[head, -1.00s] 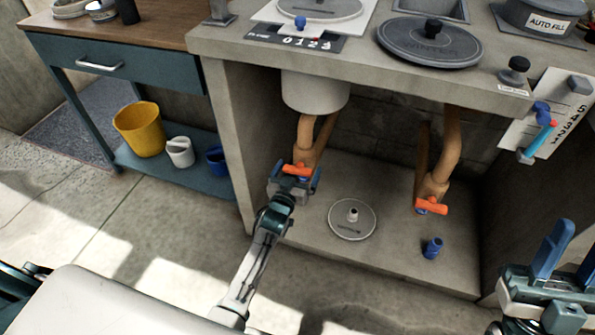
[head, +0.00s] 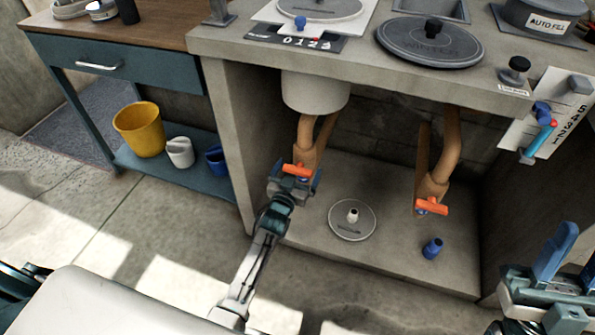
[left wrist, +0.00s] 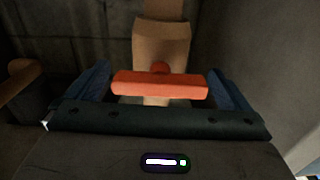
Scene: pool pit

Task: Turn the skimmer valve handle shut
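An orange-red T-shaped valve handle (head: 298,171) sits on the tan pipe at the left inside the pit; it spans crosswise in the left wrist view (left wrist: 160,85). My left gripper (head: 295,178) is at this handle, with one blue finger beside each end. In the left wrist view (left wrist: 160,90) the fingers are wide apart and the handle lies between them; firm contact does not show. A second orange handle (head: 431,206) is on the right pipe. My right gripper (head: 568,262) is open and empty at the right edge. No label shows on either valve.
The concrete counter (head: 350,60) overhangs the pit. A round lid (head: 352,220) and a blue fitting (head: 432,248) lie on the pit floor. The pit's left wall (head: 228,150) stands close to my left gripper. A yellow bucket (head: 139,130) is on the shelf at left.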

